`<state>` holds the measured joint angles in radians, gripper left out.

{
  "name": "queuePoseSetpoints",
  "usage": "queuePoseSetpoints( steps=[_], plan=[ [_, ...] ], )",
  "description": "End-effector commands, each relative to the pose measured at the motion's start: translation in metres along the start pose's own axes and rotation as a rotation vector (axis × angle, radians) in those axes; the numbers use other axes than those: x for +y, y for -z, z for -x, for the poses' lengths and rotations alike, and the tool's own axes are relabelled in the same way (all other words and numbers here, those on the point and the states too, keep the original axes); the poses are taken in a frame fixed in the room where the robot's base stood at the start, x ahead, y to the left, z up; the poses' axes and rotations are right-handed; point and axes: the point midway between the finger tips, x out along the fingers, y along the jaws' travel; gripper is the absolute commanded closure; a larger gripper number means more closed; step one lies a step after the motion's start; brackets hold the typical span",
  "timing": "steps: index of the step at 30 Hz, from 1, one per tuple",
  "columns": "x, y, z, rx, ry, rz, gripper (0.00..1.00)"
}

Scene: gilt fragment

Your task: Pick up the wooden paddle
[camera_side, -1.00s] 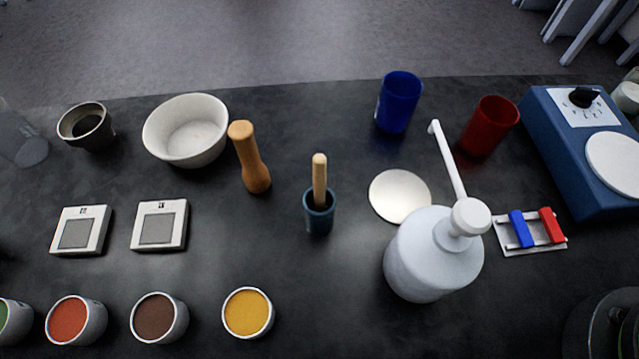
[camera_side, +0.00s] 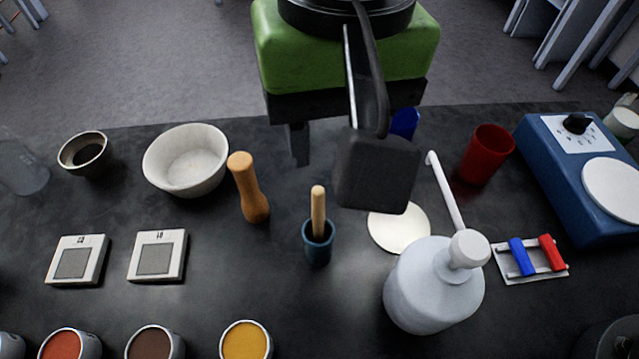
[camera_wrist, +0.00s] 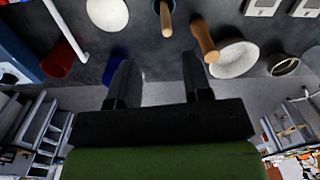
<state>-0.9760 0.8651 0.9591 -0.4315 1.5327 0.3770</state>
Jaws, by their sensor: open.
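A light wooden stick (camera_side: 318,208) stands upright in a small dark blue cup (camera_side: 317,246); its lower end is hidden in the cup. This stick, which I take for the paddle, also shows in the wrist view (camera_wrist: 167,20) at the top centre. A thicker turned orange-brown wooden piece (camera_side: 248,187) stands beside the bowl, left of the cup. My gripper (camera_wrist: 159,60) is open and empty, with its two dark fingers apart and the stick beyond them. In the side view, one finger shows behind the stick, above the table's far part; a dark block hides the other.
A white bowl (camera_side: 187,161) stands left of the stick. A white disc (camera_side: 397,228) and a white pump bottle (camera_side: 432,286) stand to the right, with a red cup (camera_side: 486,154) behind. Open paint cups (camera_side: 245,342) line the front. Bare table surrounds the blue cup.

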Motion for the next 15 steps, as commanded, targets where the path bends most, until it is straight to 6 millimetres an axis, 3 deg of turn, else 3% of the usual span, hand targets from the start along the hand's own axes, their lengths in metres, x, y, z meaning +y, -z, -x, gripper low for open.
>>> queuePoseSetpoints(
  steps=[4, 15],
  plan=[
    [-0.011, -0.006, -0.017, -0.009, -0.019, 0.014, 0.54],
    [-0.010, -0.006, -0.061, -0.009, -0.018, 0.013, 0.54]
  ],
)
